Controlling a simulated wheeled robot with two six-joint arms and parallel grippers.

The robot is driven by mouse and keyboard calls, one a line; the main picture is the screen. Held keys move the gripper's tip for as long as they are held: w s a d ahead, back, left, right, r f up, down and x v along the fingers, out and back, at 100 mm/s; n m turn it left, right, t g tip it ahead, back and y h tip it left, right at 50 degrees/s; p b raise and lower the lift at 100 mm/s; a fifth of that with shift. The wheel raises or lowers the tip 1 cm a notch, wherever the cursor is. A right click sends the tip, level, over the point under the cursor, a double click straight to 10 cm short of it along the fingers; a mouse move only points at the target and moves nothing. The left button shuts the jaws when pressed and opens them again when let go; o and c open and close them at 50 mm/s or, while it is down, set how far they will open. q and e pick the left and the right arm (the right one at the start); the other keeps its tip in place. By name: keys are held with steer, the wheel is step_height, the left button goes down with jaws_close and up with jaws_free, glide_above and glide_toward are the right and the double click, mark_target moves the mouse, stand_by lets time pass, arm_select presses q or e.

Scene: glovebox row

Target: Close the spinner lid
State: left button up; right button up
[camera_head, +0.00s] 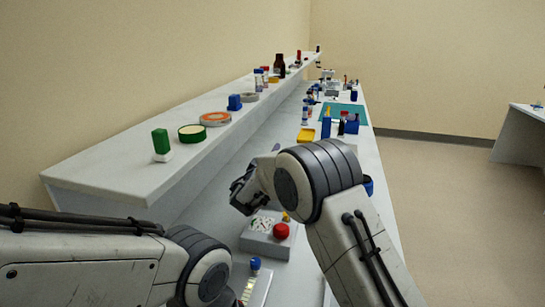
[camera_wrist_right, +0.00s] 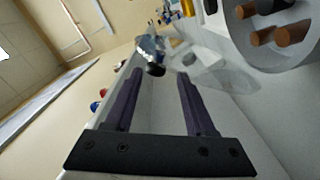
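My right gripper (camera_head: 243,190) hangs over the bench beside the shelf, partly hidden by my own wrist. In the right wrist view its two purple fingers (camera_wrist_right: 160,76) are apart with nothing gripped between them. A round white body (camera_wrist_right: 240,45) holding several brown-ended tubes (camera_wrist_right: 270,32) lies right of the fingers; it may be the spinner. A pale, see-through piece (camera_wrist_right: 215,72) beside it may be its lid, but I cannot tell its angle. No spinner shows clearly in the head view; my right arm hides part of the bench. My left gripper is out of view.
A grey box (camera_head: 256,246) with a red knob (camera_head: 281,231) stands on the bench below my right gripper. A long shelf (camera_head: 118,158) with jars and blocks runs along the left. A yellow tray (camera_head: 306,135) and a teal mat (camera_head: 350,111) lie farther back.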

steer(key=shift+r, duration=0.1)
steer(key=b+v, duration=0.2)
steer(key=v, duration=0.8)
steer(key=shift+s, duration=0.25)
steer(key=shift+r, duration=0.1)
